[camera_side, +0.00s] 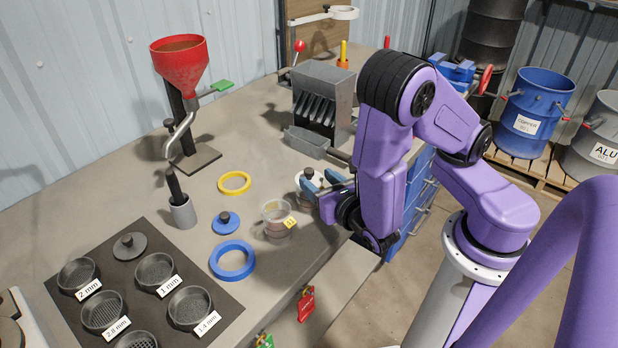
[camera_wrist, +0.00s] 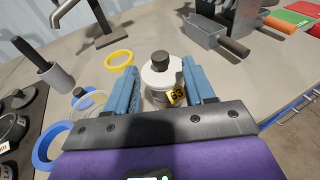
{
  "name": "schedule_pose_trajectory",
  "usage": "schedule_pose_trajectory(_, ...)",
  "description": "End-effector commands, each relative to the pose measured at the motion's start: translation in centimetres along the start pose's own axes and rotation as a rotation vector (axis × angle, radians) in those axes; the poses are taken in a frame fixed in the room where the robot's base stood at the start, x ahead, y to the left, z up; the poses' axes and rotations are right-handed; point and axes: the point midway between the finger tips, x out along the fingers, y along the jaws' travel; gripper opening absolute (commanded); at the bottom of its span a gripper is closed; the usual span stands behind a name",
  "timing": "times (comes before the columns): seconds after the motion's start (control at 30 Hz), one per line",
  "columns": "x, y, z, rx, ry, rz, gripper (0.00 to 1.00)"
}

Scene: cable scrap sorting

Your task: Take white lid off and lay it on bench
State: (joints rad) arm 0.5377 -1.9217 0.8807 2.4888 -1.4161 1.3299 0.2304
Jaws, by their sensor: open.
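The white lid (camera_wrist: 155,80), a disc with a dark knob (camera_wrist: 160,61), sits on a jar (camera_wrist: 160,99) with a yellow tag reading 53. My gripper (camera_wrist: 161,74) is open, its blue fingers on either side of the lid in the wrist view. I cannot tell whether either finger touches it.
An uncovered clear jar (camera_side: 277,222) with a yellow tag stands close on the left. A blue lid (camera_side: 226,222), a blue ring (camera_side: 232,261) and a yellow ring (camera_side: 234,182) lie on the bench (camera_side: 130,198). A grey splitter box (camera_side: 322,95) stands behind. Bare bench lies between them.

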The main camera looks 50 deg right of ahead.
Motion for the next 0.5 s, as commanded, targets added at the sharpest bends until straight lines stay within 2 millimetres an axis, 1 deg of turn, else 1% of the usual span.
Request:
schedule_pose_trajectory(0.17, 1.3, -0.2, 0.1, 0.002, 0.001, -0.007, 0.53)
schedule_pose_trajectory(0.4, 4.2, -0.2, 0.3, 0.001, 0.001, -0.006, 0.53)
schedule_pose_trajectory(0.5, 4.9, -0.1, 0.3, 0.0, 0.0, -0.004, 0.53)
